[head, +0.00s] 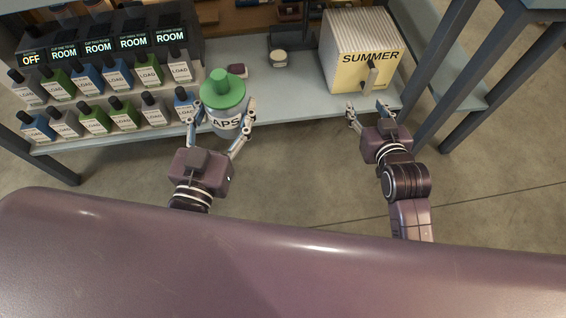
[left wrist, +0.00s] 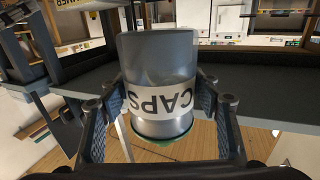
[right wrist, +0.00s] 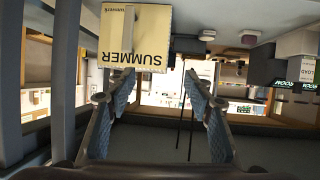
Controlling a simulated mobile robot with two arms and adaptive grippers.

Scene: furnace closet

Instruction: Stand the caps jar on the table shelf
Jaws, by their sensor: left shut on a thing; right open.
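The caps jar (head: 224,103) has a green lid with a knob and a white label. My left gripper (head: 221,110) is shut on it, one finger on each side. In the left wrist view the grey jar body (left wrist: 157,62) sits between the fingers, with its CAPS label upside down. In the head view the jar is at the front edge of the light blue table shelf (head: 300,98); I cannot tell whether it touches the shelf. My right gripper (head: 369,110) is open and empty, in front of the SUMMER box (head: 362,52).
Several small bottles (head: 95,112) with LOAD labels stand in rows at the shelf's left, below dark signs reading ROOM. A small round tin (head: 279,59) and a dark red object (head: 237,71) lie farther back. The shelf's middle is clear. Dark legs (head: 433,75) stand at right.

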